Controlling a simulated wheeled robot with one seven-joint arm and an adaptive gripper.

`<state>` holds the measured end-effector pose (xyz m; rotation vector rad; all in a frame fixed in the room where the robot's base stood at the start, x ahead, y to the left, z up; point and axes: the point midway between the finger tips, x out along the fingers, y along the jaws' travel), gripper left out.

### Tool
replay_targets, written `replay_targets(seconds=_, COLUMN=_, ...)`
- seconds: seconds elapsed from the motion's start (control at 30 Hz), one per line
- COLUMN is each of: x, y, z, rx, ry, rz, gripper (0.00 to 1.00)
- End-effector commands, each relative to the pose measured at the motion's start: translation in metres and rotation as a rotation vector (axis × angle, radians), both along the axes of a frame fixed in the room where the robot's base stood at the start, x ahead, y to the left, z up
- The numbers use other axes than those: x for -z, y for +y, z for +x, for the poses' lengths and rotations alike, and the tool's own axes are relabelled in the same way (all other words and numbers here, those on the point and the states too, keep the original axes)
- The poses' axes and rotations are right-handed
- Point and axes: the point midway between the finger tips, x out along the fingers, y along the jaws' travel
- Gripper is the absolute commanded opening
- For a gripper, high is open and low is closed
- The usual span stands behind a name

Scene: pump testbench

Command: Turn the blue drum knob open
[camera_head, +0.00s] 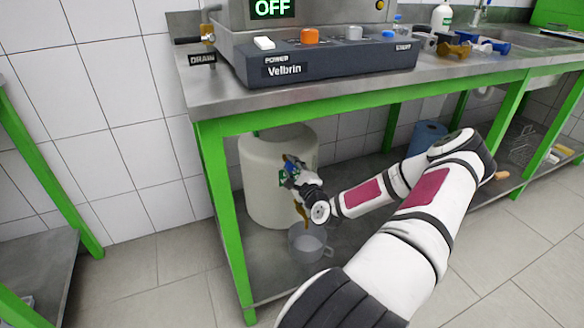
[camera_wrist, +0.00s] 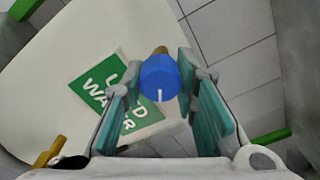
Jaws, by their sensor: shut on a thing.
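The blue drum knob (camera_wrist: 160,77) is round with a white mark, which points down in the wrist view. A bit of brass shows behind it. My gripper (camera_wrist: 163,93) is shut on the knob, with one finger pad on each side. The knob sits on the pale drum (camera_head: 262,205) under the bench, which also shows in the wrist view (camera_wrist: 50,60). A green label (camera_wrist: 105,85) with white lettering is partly hidden by the left finger. In the head view my gripper (camera_head: 291,172) is against the drum's front and largely hides the knob.
A grey mug (camera_head: 307,246) stands on the lower shelf below my gripper. A brass spout (camera_head: 301,212) hangs above it. Green bench legs (camera_head: 222,215) flank the drum on the left. The bench top (camera_head: 205,90) with the Velbrin control panel (camera_head: 320,64) is above.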

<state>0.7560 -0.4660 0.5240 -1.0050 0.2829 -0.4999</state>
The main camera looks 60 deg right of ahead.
Motion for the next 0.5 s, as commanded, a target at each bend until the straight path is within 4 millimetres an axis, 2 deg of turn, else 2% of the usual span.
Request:
replay_targets(seconds=0.17, x=0.0015, y=0.0007, z=-0.0004, rx=-0.001, ry=0.002, rz=0.003, gripper=0.00)
replay_targets(seconds=0.2, x=0.0015, y=0.0007, z=-0.0004, rx=0.000, ry=0.002, rz=0.004, gripper=0.34)
replay_targets(seconds=0.27, x=0.0014, y=0.0006, z=-0.0003, rx=-0.001, ry=0.002, rz=0.003, gripper=0.47)
replay_targets(seconds=0.5, x=0.0006, y=0.0003, z=-0.0002, rx=0.000, ry=0.001, rz=0.001, gripper=0.48)
